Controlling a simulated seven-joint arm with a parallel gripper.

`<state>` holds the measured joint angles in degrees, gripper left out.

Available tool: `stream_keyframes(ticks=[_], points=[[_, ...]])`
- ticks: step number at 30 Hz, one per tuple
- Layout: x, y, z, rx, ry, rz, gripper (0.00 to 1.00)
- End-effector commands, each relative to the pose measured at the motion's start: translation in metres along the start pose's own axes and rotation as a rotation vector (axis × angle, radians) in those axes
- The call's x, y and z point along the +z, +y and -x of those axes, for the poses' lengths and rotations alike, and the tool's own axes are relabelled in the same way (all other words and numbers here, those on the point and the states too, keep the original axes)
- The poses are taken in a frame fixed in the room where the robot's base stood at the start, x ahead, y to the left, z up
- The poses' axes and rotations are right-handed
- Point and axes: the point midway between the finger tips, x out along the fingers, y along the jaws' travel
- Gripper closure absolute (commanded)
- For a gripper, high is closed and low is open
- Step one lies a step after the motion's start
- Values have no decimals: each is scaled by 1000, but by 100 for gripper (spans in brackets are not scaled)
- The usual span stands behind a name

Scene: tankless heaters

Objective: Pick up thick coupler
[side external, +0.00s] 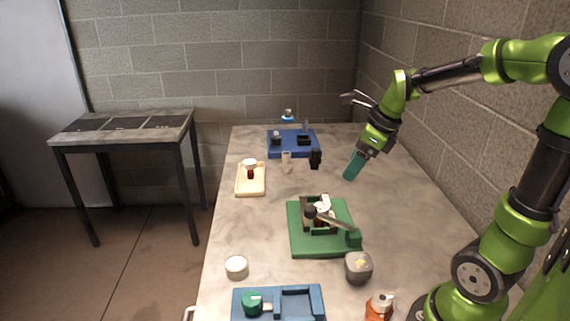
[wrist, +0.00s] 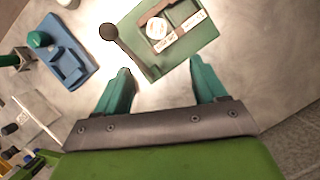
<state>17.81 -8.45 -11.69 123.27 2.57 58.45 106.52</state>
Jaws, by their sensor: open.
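My gripper (side external: 353,168) is open and empty, above the worktable on the right side of the side external view. In the wrist view its two teal fingers (wrist: 160,66) are spread wide with nothing between them. I cannot tell for certain which part is the thick coupler. Small parts that show are a pale cylinder (side external: 286,162) and a black piece (side external: 315,158), both standing near the rear blue fixture (side external: 281,151). A green fixture (side external: 300,246) holding pale and dark parts sits mid-table; it also shows ahead of my fingers in the wrist view (wrist: 205,38).
A cream tray (side external: 241,189) holds a dark red, white-topped item. A front blue fixture (side external: 304,314) carries a green round part. A white jar (side external: 236,267), grey container (side external: 358,268) and orange bottle (side external: 379,308) stand near the front. The block wall bounds the right.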

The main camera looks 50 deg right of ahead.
Motion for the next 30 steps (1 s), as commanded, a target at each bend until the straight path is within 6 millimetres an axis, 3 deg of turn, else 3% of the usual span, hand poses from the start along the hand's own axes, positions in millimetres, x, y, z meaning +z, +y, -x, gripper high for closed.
stream_keyframes(ticks=[5, 18, 30], points=[[0, 1, -12, 5, 4, -62, 29], [0, 2, -101, 5, 5, -60, 29], [6, 4, -140, 5, 4, -58, 29]])
